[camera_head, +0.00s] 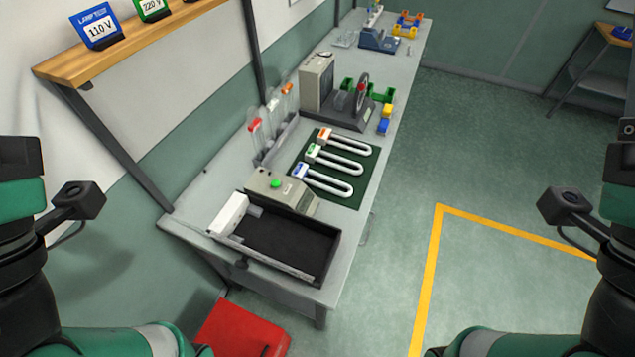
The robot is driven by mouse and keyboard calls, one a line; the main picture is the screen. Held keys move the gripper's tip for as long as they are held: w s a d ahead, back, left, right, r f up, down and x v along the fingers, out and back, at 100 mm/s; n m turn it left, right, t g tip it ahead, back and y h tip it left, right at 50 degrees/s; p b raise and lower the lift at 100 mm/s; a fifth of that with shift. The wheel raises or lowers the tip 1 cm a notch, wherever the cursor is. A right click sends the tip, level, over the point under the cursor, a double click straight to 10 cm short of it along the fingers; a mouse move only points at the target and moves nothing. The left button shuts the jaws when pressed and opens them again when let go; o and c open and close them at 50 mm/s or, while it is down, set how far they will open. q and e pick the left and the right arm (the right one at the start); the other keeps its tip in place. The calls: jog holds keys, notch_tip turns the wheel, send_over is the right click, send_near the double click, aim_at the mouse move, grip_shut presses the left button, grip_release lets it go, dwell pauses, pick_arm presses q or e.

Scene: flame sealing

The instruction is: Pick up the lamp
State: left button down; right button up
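Three white U-shaped lamps lie side by side on a dark green mat (361,184) on the workbench. The nearest lamp (330,185) has a blue-marked cap, the middle lamp (342,162) a green-marked cap, and the farthest lamp (350,142) an orange-marked cap. Their rounded ends point right. The frame does not show which one is the task's lamp. My arms show only at the left and right edges, well apart from the bench. Neither gripper's fingers are in view.
A beige box with a green button (280,190) and a black-lined tray (323,262) stand at the bench's near end. A grey machine with a wheel (318,82) stands behind the mat. A wooden shelf (62,68) overhangs at upper left. A red box (240,330) is below.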

dwell(0.4)
pick_arm(q)
jog(key=shift+c, duration=1.2)
grip_release()
